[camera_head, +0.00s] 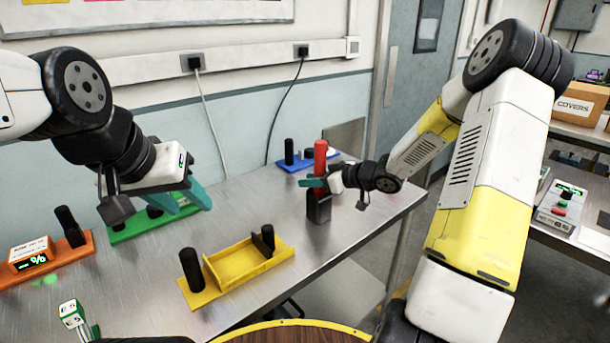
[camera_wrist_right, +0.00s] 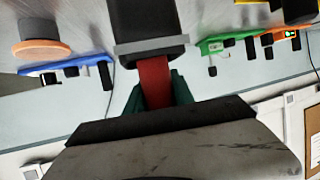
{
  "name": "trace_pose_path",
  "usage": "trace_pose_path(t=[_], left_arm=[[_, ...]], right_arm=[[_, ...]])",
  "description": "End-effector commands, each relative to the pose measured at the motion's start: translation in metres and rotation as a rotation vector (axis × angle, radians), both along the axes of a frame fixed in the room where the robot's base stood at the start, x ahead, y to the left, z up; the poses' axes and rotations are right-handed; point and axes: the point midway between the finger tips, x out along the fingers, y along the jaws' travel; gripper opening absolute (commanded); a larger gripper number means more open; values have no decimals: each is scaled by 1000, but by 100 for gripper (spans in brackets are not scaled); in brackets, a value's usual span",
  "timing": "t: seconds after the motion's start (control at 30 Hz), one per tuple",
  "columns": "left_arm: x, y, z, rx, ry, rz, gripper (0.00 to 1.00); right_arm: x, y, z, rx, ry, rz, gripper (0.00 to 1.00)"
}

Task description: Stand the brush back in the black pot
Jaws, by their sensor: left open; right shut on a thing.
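The brush shows as an upright red handle (camera_head: 320,158) in the head view. My right gripper (camera_head: 316,183) is shut on it, with teal fingers on both sides. The black pot (camera_head: 319,210) stands on the bench directly below my right gripper. In the right wrist view the red handle (camera_wrist_right: 154,82) runs to the grey rim of the black pot (camera_wrist_right: 148,18). The brush's lower end is hidden there, so its depth in the pot cannot be told. My left gripper (camera_head: 182,202) is open and empty above the green module, far left of the pot.
A blue module (camera_head: 293,166) lies behind the pot. A yellow tray module (camera_head: 238,266) lies front left, a green module (camera_head: 130,228) and an orange module (camera_head: 52,262) further left.

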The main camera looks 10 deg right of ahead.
Motion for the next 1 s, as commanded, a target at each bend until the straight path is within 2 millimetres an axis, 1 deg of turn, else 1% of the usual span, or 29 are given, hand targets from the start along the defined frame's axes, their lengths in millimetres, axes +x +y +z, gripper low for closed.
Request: trace_pose_path(t=[0.27, 0.3, 0.37, 0.4, 0.43, 0.77, 0.87, 1.0], left_arm=[[0, 0, 0, 0, 0, 0, 43], [0, 0, 0, 0, 0, 0, 43], [0, 0, 0, 0, 0, 0, 43], [0, 0, 0, 0, 0, 0, 43], [0, 0, 0, 0, 0, 0, 43], [0, 0, 0, 0, 0, 0, 43], [0, 0, 0, 0, 0, 0, 43], [0, 0, 0, 0, 0, 0, 43]], right_arm=[[0, 0, 0, 0, 0, 0, 0], [0, 0, 0, 0, 0, 0, 33], [0, 0, 0, 0, 0, 0, 45], [0, 0, 0, 0, 0, 0, 53], [0, 0, 0, 0, 0, 0, 55], [-1, -3, 1, -1, -1, -2, 55], [-8, -11, 5, -1, -1, -3, 55], [-22, -28, 15, -2, -2, -4, 55]])
